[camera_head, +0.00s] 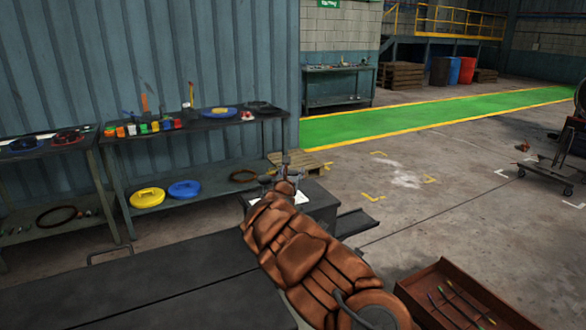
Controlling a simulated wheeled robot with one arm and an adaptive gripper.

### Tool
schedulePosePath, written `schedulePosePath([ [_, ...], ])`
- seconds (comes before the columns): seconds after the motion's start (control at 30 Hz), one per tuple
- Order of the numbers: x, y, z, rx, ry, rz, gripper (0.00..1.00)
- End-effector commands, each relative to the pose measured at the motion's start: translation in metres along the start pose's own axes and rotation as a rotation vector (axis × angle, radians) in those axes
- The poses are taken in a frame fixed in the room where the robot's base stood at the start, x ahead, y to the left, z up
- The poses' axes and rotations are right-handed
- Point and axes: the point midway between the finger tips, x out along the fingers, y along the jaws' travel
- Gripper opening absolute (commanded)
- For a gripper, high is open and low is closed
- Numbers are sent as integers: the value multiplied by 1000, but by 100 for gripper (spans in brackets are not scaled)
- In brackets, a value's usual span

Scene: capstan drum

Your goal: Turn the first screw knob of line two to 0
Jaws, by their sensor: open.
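My gripper (284,178) is at the far end of my brown-covered arm, near the middle of the view. It is small and dark here, with its fingers apart, and I see nothing held in it. It is over or in front of a dark box-like block (318,202) with a white sheet or plate on top; the gap between them is hard to judge. I cannot make out any screw knob, line of knobs or number mark. My arm hides part of the block.
A workbench (205,128) with colored items stands along the blue wall, another bench (45,150) left of it. A brown tray (462,300) with thin tools is at lower right. A wheeled cart (548,168) stands far right. The concrete floor between is largely clear.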

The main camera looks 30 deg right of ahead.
Motion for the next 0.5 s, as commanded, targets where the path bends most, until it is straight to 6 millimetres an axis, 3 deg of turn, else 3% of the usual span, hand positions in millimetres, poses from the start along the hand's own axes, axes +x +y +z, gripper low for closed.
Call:
schedulePosePath([
  [0.5, 22, -1, 0, 0, -1, -3, 63],
])
